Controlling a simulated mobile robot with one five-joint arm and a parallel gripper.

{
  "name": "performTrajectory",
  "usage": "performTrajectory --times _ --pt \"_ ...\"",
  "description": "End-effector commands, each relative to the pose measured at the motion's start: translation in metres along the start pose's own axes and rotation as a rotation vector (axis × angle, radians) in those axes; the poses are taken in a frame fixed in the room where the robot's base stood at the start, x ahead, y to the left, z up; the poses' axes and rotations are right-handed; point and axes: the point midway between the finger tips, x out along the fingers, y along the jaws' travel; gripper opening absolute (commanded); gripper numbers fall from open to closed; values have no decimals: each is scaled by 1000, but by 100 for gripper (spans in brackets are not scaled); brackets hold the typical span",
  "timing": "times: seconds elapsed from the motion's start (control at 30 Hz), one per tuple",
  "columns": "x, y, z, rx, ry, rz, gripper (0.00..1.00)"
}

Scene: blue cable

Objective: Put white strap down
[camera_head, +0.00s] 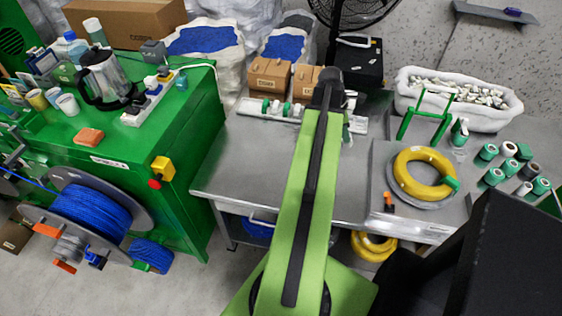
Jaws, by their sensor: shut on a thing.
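My green arm reaches forward over the grey metal table (240,160). My gripper (346,122) is at its far end, mostly hidden behind the arm, close above the back of the table. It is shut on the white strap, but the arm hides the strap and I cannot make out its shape. A long white rack (258,113) with several small green and white pieces lies beside and behind the gripper. I cannot tell whether the gripper touches it.
Cardboard boxes (268,77) stand behind the rack. A yellow cable coil (402,172), a green stand (425,117), several small rolls (508,149) and a white bin (408,91) are on the right. A green bench (190,125) is on the left. The table's front left is clear.

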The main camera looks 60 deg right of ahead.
Motion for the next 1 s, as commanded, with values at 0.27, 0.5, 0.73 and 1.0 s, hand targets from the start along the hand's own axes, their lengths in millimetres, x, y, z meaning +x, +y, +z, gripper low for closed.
performTrajectory --times 0.27,0.5,0.73,1.0 --pt "65 -14 68 175 2 -71 0" --pt "72 -16 63 191 3 -77 0" --pt "90 -8 -6 187 3 -76 0" --pt "94 -2 -56 191 3 -77 0"
